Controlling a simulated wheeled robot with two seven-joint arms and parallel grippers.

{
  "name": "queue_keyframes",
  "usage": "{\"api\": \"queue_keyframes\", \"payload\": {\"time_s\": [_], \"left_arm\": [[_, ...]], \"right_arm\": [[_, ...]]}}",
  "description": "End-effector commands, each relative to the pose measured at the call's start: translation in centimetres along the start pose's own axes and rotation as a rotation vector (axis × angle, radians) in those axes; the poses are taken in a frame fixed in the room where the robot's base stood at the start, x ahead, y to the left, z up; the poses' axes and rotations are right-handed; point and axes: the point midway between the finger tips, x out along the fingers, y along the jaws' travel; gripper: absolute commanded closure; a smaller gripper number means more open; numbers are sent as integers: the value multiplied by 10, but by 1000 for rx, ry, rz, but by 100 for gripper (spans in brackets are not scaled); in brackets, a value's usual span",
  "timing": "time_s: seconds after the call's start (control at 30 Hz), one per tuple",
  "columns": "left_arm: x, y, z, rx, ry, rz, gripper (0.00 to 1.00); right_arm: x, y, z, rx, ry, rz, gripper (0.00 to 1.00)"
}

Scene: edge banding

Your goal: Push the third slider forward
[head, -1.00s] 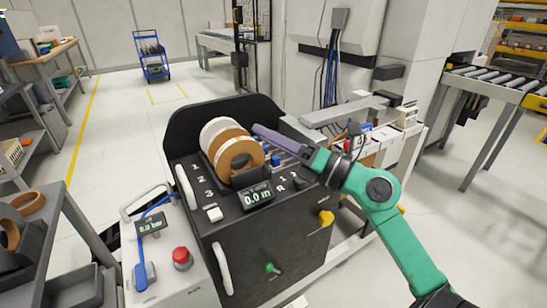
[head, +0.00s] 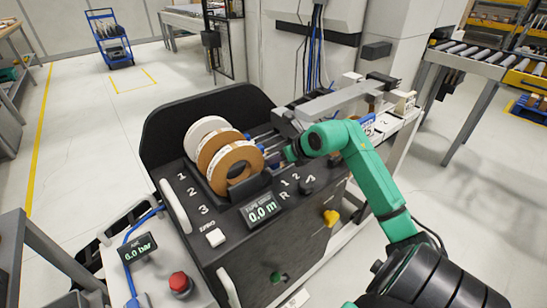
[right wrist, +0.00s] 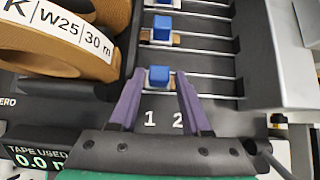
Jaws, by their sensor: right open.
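Blue-knobbed sliders sit on parallel metal rails beside the tape rolls. In the right wrist view the nearest slider (right wrist: 159,76) lies between the purple fingertips of my right gripper (right wrist: 160,90), which is open around it. Whether a finger touches the knob is not clear. A second slider (right wrist: 161,29) sits on the rails farther up, and another blue knob (right wrist: 165,3) is cut by the top edge. In the head view my right gripper (head: 277,158) is low over the rails, and my arm partly hides the sliders. My left gripper is not in view.
Upright tape rolls (head: 235,167) stand left of the rails, with a tape-used display (head: 262,211) in front. A grey metal arm (head: 335,102) of the machine runs close behind and right of my gripper. The black machine panel (head: 205,185) is marked 1, 2, 3.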

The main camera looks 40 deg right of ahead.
Motion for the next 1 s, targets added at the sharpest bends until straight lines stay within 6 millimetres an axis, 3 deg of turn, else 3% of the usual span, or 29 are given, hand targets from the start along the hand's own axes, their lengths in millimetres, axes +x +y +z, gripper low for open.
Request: {"api": "queue_keyframes", "payload": {"time_s": [0.17,0.47,0.5,0.6,1.0], "left_arm": [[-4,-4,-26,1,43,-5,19],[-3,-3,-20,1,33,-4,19],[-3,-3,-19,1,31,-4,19],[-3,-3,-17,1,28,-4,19],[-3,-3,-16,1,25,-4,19]], "right_arm": [[28,0,1,2,-2,2,52],[34,0,0,-1,0,0,52],[34,0,0,-1,0,0,68],[34,0,0,-1,0,0,100],[33,0,0,-1,0,1,100]]}}
